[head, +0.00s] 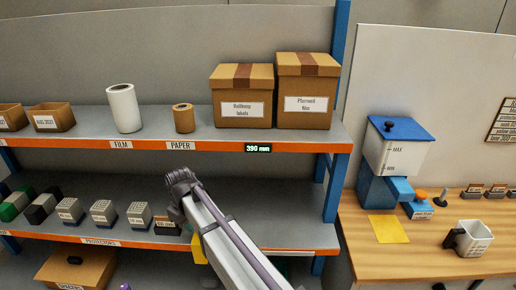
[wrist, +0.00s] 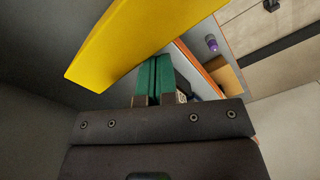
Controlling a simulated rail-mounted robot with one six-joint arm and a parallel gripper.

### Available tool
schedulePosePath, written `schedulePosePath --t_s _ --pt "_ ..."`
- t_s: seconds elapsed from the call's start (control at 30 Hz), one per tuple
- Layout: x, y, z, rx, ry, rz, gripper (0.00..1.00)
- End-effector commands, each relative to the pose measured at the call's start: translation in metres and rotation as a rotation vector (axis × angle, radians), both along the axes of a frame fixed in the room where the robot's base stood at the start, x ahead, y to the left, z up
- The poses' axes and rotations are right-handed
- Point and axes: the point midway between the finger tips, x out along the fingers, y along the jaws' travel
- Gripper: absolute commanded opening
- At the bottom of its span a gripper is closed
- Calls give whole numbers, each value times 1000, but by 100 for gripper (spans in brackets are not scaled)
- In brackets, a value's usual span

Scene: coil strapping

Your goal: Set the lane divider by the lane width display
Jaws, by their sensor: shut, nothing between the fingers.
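The lane width display (head: 258,148) is on the orange front edge of the upper shelf and reads 390 mm. A yellow panel (wrist: 145,42), which looks like the lane divider, crosses the upper part of the wrist view. A small yellow piece (head: 199,250) shows beside my arm at the lower shelf in the head view, mostly hidden. My gripper (wrist: 157,64) shows green fingers closed together with nothing between them. Their tips are at the lower edge of the yellow panel; I cannot tell whether they touch it. In the head view my arm hides the gripper.
The upper shelf holds a white film roll (head: 123,108), a brown paper roll (head: 183,118) and two cartons (head: 242,97). Several small labelled boxes (head: 103,213) stand on the lower shelf at left. A wooden bench (head: 365,255) with a blue-lidded container (head: 392,150) and mug (head: 470,239) is at right.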

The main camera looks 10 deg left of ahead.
Motion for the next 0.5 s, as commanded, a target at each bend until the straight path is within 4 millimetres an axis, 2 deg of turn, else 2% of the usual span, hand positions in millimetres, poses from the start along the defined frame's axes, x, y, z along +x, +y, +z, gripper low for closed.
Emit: schedulePosePath --t_s 0.5 --pt "1 -7 0 -1 0 0 0"
